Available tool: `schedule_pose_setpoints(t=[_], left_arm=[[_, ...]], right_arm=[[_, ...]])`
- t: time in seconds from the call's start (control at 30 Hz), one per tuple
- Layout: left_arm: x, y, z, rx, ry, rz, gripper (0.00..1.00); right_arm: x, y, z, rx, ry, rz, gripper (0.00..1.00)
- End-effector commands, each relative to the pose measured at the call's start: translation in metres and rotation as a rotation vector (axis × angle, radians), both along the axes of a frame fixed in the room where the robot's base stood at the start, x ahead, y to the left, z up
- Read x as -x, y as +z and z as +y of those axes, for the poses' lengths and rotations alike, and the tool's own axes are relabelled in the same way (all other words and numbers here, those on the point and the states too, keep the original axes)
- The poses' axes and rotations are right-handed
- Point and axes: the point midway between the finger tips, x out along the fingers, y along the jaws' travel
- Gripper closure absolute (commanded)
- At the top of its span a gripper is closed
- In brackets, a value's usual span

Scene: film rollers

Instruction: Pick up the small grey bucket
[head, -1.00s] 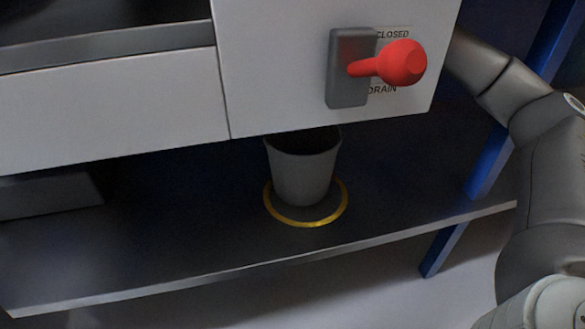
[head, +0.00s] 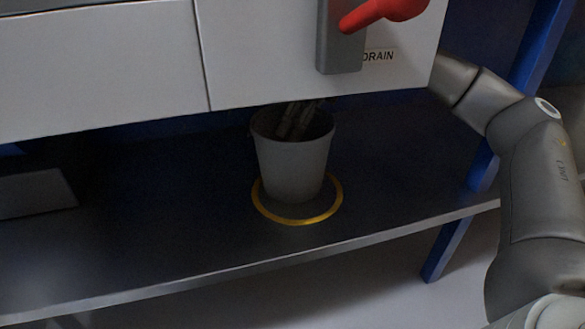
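The small grey bucket (head: 291,170) stands upright on the dark shelf (head: 140,240) under the white machine, inside a yellow ring (head: 297,221). Its open rim is just below the machine's lower edge. Dark jointed finger parts of my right gripper (head: 298,121) show inside the bucket's mouth, against its far inner side. The rest of that gripper is hidden behind the machine's front panel. Whether the fingers are apart, shut, or touching the wall cannot be told. My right arm comes in from the right and passes behind the panel. My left gripper is not in view.
The white panel (head: 260,60) overhangs the bucket closely. It carries a red drain handle (head: 380,14) on a grey plate (head: 341,40). A blue post (head: 447,248) stands at the right. The shelf is bare left of the bucket, up to a grey block (head: 35,195).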

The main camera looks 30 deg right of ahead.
Motion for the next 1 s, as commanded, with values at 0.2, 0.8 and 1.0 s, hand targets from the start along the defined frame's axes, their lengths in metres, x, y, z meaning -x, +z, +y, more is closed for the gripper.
schedule_pose_setpoints(t=[0.2,0.8,1.0], left_arm=[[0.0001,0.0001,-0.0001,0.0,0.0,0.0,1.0],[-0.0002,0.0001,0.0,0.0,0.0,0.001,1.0],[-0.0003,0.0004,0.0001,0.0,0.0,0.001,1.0]], right_arm=[[-0.0005,0.0004,0.0003,-0.001,0.0,-0.001,0.62],[-0.0006,0.0,0.0,0.001,-0.001,-0.001,1.0],[-0.001,0.002,0.0002,-0.001,-0.001,-0.006,1.0]])
